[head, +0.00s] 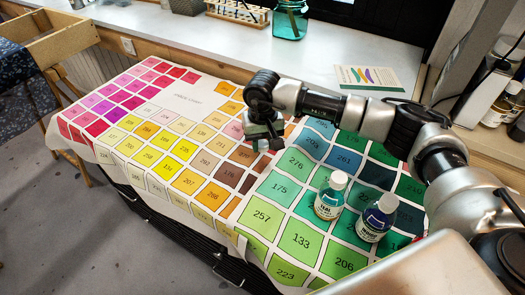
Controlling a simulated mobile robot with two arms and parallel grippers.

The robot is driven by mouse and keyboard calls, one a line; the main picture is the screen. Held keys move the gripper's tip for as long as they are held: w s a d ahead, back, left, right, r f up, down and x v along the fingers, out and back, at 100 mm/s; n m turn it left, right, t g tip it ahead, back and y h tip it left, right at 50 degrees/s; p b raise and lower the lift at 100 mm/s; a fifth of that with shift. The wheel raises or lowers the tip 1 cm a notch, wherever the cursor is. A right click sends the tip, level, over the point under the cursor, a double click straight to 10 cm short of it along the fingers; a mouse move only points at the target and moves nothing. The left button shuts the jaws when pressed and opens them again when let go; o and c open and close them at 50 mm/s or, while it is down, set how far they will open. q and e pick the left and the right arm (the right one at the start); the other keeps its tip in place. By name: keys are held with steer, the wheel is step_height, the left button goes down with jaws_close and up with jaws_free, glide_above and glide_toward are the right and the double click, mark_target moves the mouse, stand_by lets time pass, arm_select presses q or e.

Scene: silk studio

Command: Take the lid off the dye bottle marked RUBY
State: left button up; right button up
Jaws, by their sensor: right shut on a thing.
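My right gripper (264,138) hangs over the middle of the colour chart cloth (178,205). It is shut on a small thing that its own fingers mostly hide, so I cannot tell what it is. I can make out no bottle marked RUBY. A teal dye bottle (328,204) with a white cap stands upright on the green squares. My left gripper is not in view.
The cloth hangs over the table's front edge. Behind it, a white counter (190,45) holds a teal glass jar (290,22), a wooden rack (236,10) and a card (368,78). More bottles (502,103) stand at the right. The cloth's left half is clear.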

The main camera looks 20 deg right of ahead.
mark_target(263, 159)
step_height(263, 159, down, 4)
steer(key=shift+f, duration=0.1)
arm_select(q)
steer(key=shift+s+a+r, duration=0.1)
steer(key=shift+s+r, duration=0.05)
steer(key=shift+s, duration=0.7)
arm_select(e)
steer(key=shift+f, duration=0.2)
steer(key=o, duration=1)
steer(key=shift+r, duration=0.1)
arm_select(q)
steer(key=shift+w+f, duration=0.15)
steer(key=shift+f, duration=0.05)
